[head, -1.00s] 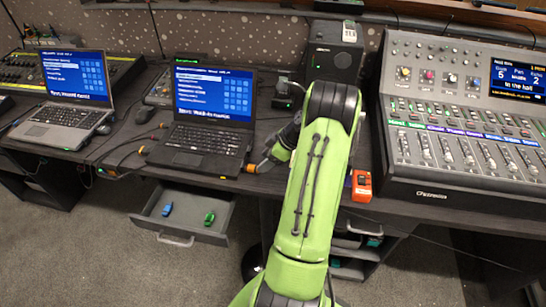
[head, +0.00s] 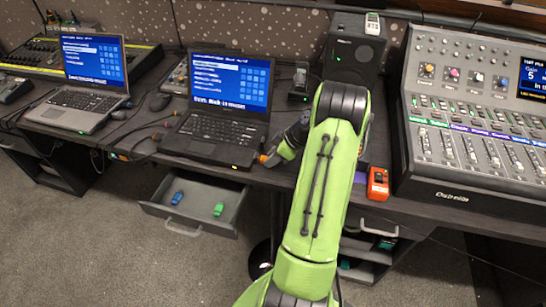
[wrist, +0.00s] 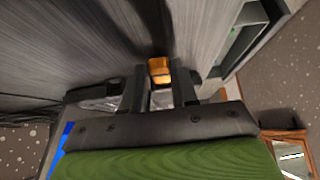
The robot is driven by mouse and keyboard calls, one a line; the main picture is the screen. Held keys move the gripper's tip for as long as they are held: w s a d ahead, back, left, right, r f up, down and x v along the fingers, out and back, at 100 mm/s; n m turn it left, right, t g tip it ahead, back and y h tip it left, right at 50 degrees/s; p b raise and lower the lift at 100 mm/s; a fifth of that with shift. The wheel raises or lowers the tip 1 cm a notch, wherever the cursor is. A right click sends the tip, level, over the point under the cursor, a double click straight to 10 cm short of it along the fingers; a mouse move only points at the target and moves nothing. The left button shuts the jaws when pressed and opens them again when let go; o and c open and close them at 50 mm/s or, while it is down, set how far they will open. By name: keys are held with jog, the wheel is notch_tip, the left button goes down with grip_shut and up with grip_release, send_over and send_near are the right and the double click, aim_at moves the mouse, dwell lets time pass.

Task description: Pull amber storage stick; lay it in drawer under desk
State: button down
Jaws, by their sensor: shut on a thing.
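The amber stick (wrist: 160,70) is held between my two fingertips in the wrist view. In the head view, a small amber spot (head: 263,159) shows at my gripper (head: 271,158), close to the right front edge of the near black laptop (head: 205,150). I cannot tell whether the stick is still in a port of the laptop. My gripper also shows in the wrist view (wrist: 160,88), shut on the stick. The drawer (head: 187,227) under the desk is pulled open. A blue stick (head: 177,198) and a green stick (head: 218,209) lie in it, apart.
An orange device (head: 378,184) stands on the desk right of my arm, by the mixing console (head: 480,195). A second laptop (head: 78,108) sits at the left with cables between. A black box (head: 352,58) stands behind my arm.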

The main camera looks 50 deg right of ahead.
jog(key=shift+s, duration=0.1)
jog(key=shift+s+d, duration=0.3)
jog(key=shift+s, duration=0.4)
jog(key=shift+s+d, duration=0.35)
jog(key=shift+s, duration=0.35)
jog(key=shift+s+d, duration=0.3)
jog(key=shift+s, duration=0.4)
